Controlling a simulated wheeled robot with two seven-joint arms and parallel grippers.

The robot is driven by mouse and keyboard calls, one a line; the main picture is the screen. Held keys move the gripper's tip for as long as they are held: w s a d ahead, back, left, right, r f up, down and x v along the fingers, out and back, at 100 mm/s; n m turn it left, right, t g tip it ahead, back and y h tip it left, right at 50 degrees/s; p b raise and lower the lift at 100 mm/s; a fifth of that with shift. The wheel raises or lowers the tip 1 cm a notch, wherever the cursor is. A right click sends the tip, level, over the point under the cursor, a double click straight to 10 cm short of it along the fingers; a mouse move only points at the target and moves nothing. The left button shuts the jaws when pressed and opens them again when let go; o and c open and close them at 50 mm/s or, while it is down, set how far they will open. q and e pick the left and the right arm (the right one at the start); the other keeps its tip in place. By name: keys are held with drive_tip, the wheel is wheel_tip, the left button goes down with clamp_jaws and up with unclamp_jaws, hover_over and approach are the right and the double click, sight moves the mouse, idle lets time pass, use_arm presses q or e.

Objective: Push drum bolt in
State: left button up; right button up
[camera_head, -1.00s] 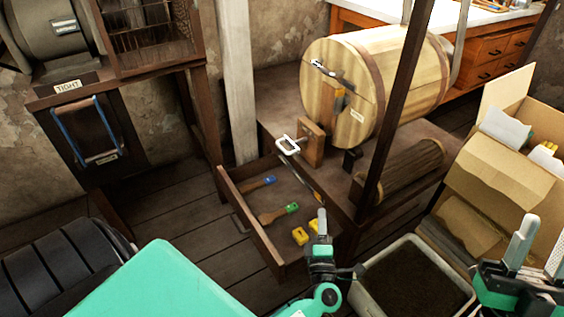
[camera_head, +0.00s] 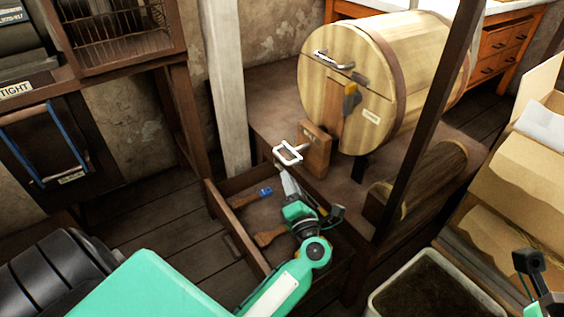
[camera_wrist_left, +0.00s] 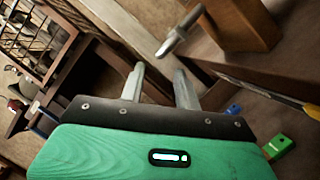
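The wooden drum (camera_head: 390,75) lies on its side on the bench, with a metal handle (camera_head: 334,60) on its round end. The bolt (camera_head: 288,154), a pale metal loop with a rod, sticks out leftward from a wooden block (camera_head: 314,152) in front of the drum. In the left wrist view the bolt (camera_wrist_left: 178,36) shows above and beyond the fingers. My left gripper (camera_head: 291,188) is just below the bolt, apart from it. Its two fingers (camera_wrist_left: 159,84) are spread with nothing between them. My right gripper (camera_head: 533,272) is only partly in view at the right edge.
An open drawer (camera_head: 236,245) with brushes lies under my left gripper. A dark post (camera_head: 428,105) stands in front of the drum. A soil bin (camera_head: 430,290) and cardboard box (camera_head: 525,170) are at right. A cabinet with a blue-edged handle (camera_head: 50,140) is at left.

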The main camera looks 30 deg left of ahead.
sight(283, 160)
use_arm(q)
drive_tip(key=b+x, duration=0.1)
drive_tip(key=x, duration=0.6)
drive_tip(key=shift+w+a+b, duration=0.3)
drive_tip(key=shift+c, duration=0.4)
clamp_jaws()
